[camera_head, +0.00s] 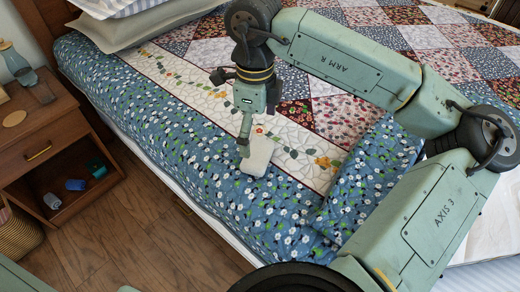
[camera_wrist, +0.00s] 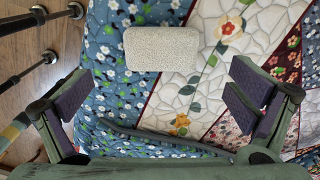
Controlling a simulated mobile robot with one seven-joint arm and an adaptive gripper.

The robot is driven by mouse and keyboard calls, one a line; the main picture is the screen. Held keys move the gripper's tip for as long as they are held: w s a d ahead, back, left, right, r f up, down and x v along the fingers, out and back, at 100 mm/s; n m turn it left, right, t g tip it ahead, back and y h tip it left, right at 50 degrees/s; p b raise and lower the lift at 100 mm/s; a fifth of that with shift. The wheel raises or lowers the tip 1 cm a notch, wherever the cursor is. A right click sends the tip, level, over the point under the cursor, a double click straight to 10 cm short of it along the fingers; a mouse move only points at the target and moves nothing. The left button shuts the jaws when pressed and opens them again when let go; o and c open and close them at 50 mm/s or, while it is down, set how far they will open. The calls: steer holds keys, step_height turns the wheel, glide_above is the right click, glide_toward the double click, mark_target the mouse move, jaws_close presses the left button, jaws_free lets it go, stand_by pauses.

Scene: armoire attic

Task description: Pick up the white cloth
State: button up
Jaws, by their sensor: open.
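In the wrist view the cloth (camera_wrist: 162,48) lies flat, with a fine speckled texture, ahead of the space between my fingers.
The bed (camera_head: 200,130) has a patchwork quilt, with pillows (camera_head: 135,22) at its upper left. A wooden nightstand (camera_head: 55,125) stands left of it, holding a bottle (camera_head: 14,60) and, on its lower shelf, small rolled items (camera_head: 76,185). The wooden floor (camera_head: 115,225) between is clear.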

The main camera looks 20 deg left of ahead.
mark_target(256, 152)
step_height(256, 152, down, 8)
steer(key=shift+a+r+p, duration=0.1)
steer(key=shift+r+p, duration=0.1)
steer(key=shift+p, duration=0.5)
steer(key=shift+c, duration=0.2)
steer(key=c, duration=1)
steer(key=shift+r, duration=0.15)
steer(key=shift+c, duration=0.2)
steer(key=shift+w+r, duration=0.1)
steer(key=shift+r, duration=0.15)
steer(key=r, duration=0.1)
steer(key=r+b, duration=0.1)
steer(key=shift+s+a+r, duration=0.15)
steer(key=shift+s+r, duration=0.2)
steer(key=shift+s, duration=0.05)
steer(key=s+a+b, duration=0.1)
steer(key=s+a, duration=0.1)
steer(key=s, duration=0.5)
steer(key=s+a+r+b, duration=0.1)
steer(key=s+a+b, duration=0.1)
steer(key=s, duration=0.5)
steer(key=shift+s+a+r, duration=0.2)
steer(key=shift+a+r, duration=0.05)
steer(key=shift+a, duration=0.3)
